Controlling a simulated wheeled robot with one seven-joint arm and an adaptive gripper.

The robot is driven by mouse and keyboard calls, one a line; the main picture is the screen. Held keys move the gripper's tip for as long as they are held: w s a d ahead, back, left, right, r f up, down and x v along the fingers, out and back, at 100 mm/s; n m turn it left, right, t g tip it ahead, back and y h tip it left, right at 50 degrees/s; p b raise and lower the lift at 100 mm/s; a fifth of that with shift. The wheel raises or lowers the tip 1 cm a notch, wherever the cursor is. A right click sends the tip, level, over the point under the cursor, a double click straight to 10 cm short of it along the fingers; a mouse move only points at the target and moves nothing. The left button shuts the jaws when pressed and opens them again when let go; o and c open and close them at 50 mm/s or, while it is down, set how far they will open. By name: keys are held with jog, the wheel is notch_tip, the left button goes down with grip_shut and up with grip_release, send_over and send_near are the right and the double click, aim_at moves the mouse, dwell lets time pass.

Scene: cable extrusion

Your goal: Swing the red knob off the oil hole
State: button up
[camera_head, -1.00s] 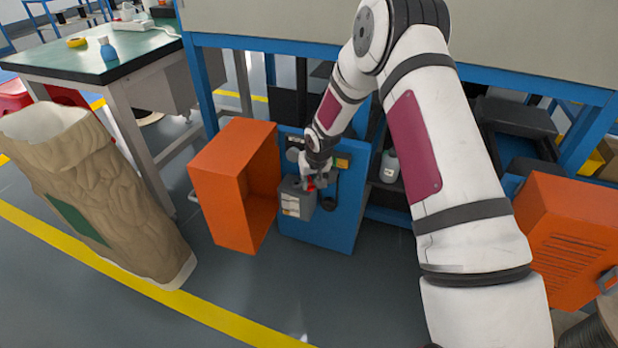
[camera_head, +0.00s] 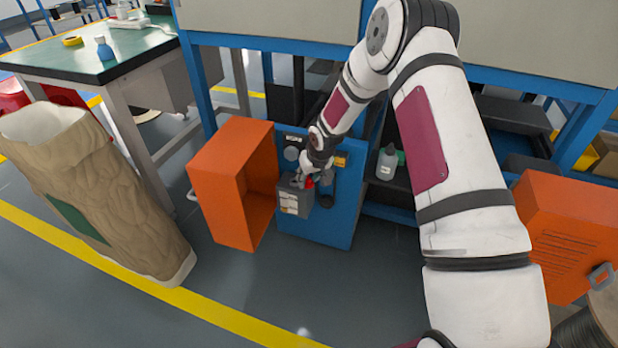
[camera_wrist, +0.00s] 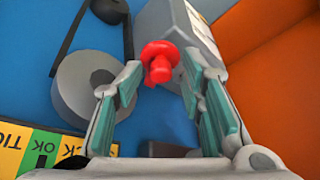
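The red knob (camera_wrist: 160,61) shows between and just beyond my gripper's fingertips in the wrist view. It sits at the edge of a grey box (camera_wrist: 160,22). My gripper (camera_wrist: 158,82) is open, with a finger on each side of the knob; the right finger is very near the box. In the head view the knob (camera_head: 310,183) is a small red spot beside my gripper (camera_head: 304,180), at the top of the grey box (camera_head: 294,200) on a blue panel (camera_head: 338,215). I cannot see the oil hole.
An orange door (camera_head: 232,190) stands open left of the grey box. A round grey part (camera_wrist: 88,88) and a yellow-green label (camera_wrist: 35,150) are on the blue panel. A bottle (camera_head: 387,162) stands right of my gripper. A brown sack (camera_head: 100,200) stands left.

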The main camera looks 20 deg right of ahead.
jog(key=v, duration=0.8)
jog(key=shift+r, duration=0.1)
dwell(0.3)
